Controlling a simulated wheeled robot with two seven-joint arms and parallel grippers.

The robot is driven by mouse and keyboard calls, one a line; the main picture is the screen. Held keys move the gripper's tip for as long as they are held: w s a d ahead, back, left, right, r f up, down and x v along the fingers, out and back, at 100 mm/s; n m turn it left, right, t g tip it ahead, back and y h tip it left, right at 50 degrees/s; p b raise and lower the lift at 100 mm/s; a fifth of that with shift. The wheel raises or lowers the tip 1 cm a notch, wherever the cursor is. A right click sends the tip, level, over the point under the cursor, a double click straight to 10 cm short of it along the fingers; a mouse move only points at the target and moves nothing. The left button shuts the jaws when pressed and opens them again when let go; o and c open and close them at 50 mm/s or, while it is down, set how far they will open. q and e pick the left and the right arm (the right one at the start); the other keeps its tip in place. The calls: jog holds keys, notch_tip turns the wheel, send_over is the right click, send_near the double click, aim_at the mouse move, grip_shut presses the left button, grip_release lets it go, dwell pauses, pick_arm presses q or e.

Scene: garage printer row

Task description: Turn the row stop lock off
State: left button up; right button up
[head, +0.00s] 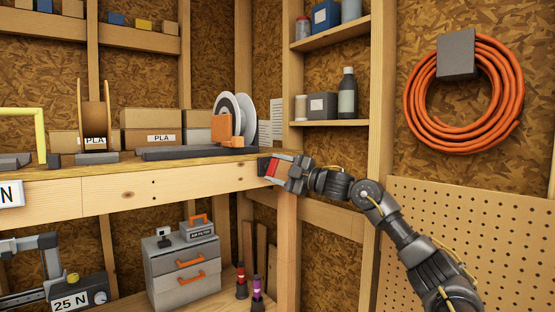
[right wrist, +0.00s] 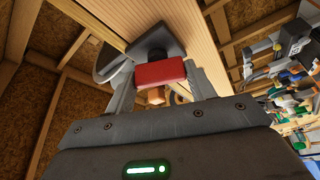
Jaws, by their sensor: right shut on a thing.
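The row stop lock (head: 270,167) shows as a red part on a dark mount at the right end of the wooden bench's front beam. My right gripper (head: 283,171) reaches it from the right and is shut on its red handle. In the right wrist view the red handle (right wrist: 160,72) sits between the two fingers of my right gripper (right wrist: 160,88), with a dark grey mount (right wrist: 158,42) behind it on the wood. The fingers hide part of the lock in the head view, and I cannot tell its setting. My left gripper is not in view.
The bench beam (head: 150,191) runs left from the lock, with spools (head: 245,112) and cardboard boxes (head: 160,119) above. A wooden post (head: 287,240) stands just below the gripper. A grey drawer box (head: 182,270) sits on the lower shelf. An orange hose (head: 425,95) hangs at right.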

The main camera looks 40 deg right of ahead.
jog(key=n+p, duration=0.1)
jog(key=p, duration=0.1)
jog(key=n+g+p, duration=0.1)
jog(key=n, duration=0.1)
jog(key=shift+r+n+g+p, duration=0.2)
jog(key=shift+n+g+p, duration=0.1)
jog(key=shift+p, duration=0.1)
jog(key=shift+f+n+p, duration=0.1)
jog(key=shift+n+p, duration=0.5)
jog(key=shift+f, duration=0.1)
jog(key=o, duration=1)
